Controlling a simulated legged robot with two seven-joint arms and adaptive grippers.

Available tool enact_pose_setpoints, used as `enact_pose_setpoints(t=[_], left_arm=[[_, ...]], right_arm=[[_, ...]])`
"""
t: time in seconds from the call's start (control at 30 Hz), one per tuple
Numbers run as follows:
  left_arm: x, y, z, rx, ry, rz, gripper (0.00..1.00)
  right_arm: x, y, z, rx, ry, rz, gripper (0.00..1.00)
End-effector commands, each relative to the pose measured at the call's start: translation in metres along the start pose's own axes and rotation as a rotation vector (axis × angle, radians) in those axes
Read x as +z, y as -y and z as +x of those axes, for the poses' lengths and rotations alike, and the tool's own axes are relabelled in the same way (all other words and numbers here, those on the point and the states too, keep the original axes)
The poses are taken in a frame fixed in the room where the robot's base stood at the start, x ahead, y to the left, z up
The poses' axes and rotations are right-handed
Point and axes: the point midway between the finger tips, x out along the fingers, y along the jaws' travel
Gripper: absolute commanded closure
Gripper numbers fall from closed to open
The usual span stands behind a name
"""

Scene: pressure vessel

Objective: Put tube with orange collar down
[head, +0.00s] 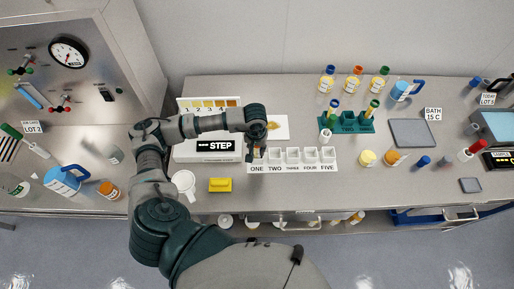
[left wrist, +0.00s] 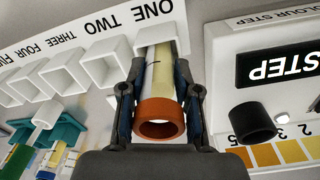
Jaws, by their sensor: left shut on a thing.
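The tube with the orange collar (left wrist: 160,72) has a pale yellow body, and its collared open end faces the camera in the left wrist view. My left gripper (left wrist: 160,95) is shut on the tube just beyond the collar. In the head view, my left gripper (head: 257,150) is at the left end of the white rack (head: 297,168), over the place marked ONE. The tube's far end lines up with the square socket ONE and seems to be within it; its depth is hidden. The sockets TWO to FIVE look empty. My right gripper is not in view.
The STEP box (head: 213,148) stands close on the left of the rack. A yellow block (head: 220,185) and a white mug (head: 184,184) are in front of it. A green rack (head: 352,123) with tubes stands behind right. A grey pad (head: 413,133) lies farther right.

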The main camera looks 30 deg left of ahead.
Motion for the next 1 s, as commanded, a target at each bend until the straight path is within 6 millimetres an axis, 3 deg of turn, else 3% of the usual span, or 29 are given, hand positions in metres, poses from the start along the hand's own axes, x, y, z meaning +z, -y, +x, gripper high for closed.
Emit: enact_pose_setpoints(t=[0.03, 0.07, 0.13, 0.17, 0.57, 1.0], left_arm=[[0.000, 0.000, 0.002, 0.000, 0.000, 0.000, 0.98], [0.000, 0.000, 0.002, 0.000, 0.000, 0.000, 0.64], [0.000, 0.000, 0.001, 0.000, 0.000, 0.000, 0.46], [0.000, 0.000, 0.001, 0.000, 0.000, 0.000, 0.44], [0.000, -0.002, -0.007, 0.001, -0.002, 0.000, 0.44], [-0.001, -0.001, -0.096, 0.002, -0.004, 0.001, 0.44]], right_arm=[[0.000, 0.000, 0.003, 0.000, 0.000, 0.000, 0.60], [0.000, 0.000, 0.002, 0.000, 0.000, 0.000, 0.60], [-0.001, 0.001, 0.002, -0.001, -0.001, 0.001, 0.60], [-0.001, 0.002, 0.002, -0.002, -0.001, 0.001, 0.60], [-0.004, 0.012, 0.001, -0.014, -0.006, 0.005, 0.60], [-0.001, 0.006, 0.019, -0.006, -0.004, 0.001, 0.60]])
